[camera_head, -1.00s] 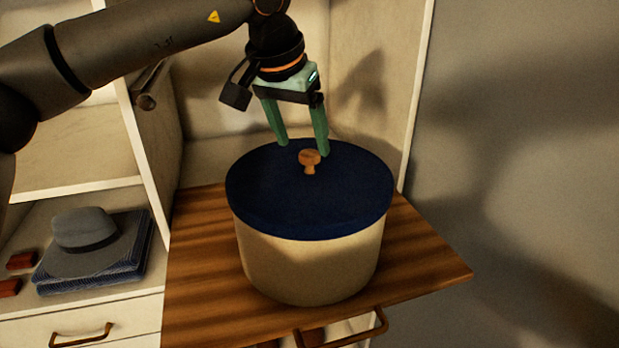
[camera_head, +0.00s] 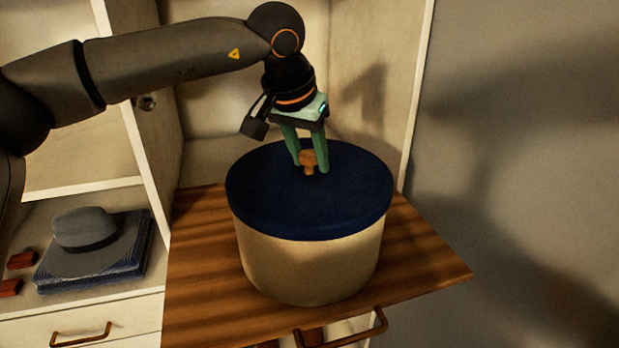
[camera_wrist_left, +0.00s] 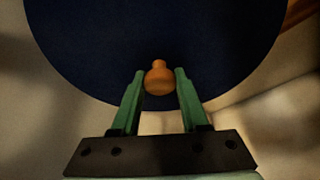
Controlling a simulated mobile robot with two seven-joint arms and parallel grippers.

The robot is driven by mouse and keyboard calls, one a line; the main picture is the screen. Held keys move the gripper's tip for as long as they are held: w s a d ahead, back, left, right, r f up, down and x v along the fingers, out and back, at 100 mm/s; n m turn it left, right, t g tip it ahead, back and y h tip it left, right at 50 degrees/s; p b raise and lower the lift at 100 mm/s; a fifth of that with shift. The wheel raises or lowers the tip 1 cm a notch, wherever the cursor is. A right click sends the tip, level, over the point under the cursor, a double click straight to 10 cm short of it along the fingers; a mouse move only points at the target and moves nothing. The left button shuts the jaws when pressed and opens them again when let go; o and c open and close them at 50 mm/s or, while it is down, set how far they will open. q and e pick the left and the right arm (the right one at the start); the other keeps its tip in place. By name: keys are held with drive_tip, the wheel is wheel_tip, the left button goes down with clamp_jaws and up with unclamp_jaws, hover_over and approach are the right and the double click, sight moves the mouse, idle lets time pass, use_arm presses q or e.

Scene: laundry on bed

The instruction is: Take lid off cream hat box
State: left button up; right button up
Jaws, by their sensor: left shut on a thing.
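The cream hat box (camera_head: 310,268) stands upright on a wooden board. Its dark blue round lid (camera_head: 270,205) sits on top of it, and also fills much of the left wrist view (camera_wrist_left: 95,45). A small brown wooden knob (camera_head: 309,168) stands on the middle of the lid; it also shows in the left wrist view (camera_wrist_left: 158,78). My left gripper (camera_head: 311,168) is above the lid with its green fingers on either side of the knob, shut on it. The fingertips show beside the knob in the left wrist view too. My right gripper is in neither view.
The wooden board (camera_head: 205,290) sticks out with some bare room around the box. Cream cabinet walls rise behind it. At left, a grey hat (camera_head: 85,228) lies on folded dark cloth (camera_head: 110,265) beside red items (camera_head: 20,261). A grey wall is at right.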

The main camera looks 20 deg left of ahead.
use_arm(q)
clamp_jaws()
drive_tip(key=shift+r, duration=0.1)
